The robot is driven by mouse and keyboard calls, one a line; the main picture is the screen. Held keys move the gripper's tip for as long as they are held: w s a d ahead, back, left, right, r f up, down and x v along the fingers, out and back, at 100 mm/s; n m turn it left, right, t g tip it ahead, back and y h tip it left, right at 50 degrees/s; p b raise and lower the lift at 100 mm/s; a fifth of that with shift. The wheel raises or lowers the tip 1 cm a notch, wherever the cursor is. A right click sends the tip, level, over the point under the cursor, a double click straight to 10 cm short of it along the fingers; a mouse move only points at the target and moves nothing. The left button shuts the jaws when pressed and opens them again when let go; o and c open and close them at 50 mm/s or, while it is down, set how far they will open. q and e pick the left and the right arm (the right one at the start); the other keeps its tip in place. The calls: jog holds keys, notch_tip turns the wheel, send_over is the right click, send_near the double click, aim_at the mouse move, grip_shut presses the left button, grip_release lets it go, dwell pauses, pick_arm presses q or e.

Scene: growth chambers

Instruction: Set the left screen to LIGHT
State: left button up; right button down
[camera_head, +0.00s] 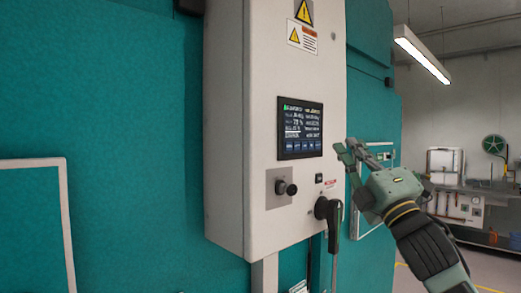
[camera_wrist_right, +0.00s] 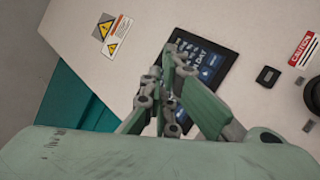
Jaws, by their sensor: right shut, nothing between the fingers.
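A dark screen (camera_head: 300,128) with white text and a row of blue buttons along its bottom is set in the front of a white control cabinet (camera_head: 262,75). The text is too small to read surely in the head view. My right gripper (camera_head: 350,147) is shut and empty, just right of the screen in the head view. In the right wrist view the fingers (camera_wrist_right: 172,62) overlap the left part of the screen (camera_wrist_right: 207,65), where a word like "DAY" shows. I cannot tell whether the fingertips touch it. My left gripper is not in view.
Below the screen are a black knob (camera_head: 286,188) and a dark rotary handle (camera_head: 331,212) near my right forearm. Yellow warning labels (camera_head: 303,12) are above. Teal chamber walls (camera_head: 100,100) stand on both sides; an open room with a bench lies at the right.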

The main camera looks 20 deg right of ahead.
aim_at(297, 146)
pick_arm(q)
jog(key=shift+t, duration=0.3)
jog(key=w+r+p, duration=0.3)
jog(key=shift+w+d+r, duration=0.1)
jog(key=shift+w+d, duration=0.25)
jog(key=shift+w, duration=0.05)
pick_arm(e)
jog(key=w+a, duration=0.3)
jog(key=w, duration=0.5)
jog(key=shift+w+n, duration=0.3)
jog(key=shift+w, duration=0.05)
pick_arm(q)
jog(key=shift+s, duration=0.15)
pick_arm(e)
jog(key=shift+f, duration=0.1)
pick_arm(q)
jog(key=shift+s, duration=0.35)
pick_arm(e)
jog(key=shift+w, duration=0.15)
jog(key=shift+w+a, duration=0.15)
jog(key=shift+w, duration=0.05)
